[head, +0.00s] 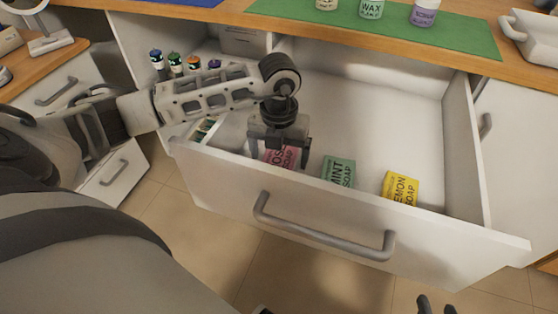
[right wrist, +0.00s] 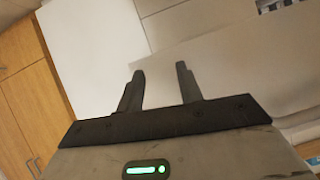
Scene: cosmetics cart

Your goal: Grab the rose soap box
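The pink rose soap box (head: 282,157) lies in the open drawer (head: 330,222), close behind its front panel, in the head view. Its top is partly hidden by my left gripper (head: 278,161), which points down over it. The two fingers are spread, one to the left of the box and one to the right. I cannot tell whether they touch it. My right gripper (right wrist: 159,70) is open and empty in the right wrist view. Its fingertips also show at the bottom edge of the head view (head: 436,304), away from the drawer.
A green mint soap box (head: 338,170) and a yellow lemon soap box (head: 401,187) lie to the right in the drawer. The drawer's back is empty. Several small bottles (head: 176,64) stand to the left. Jars (head: 371,9) stand on the counter behind.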

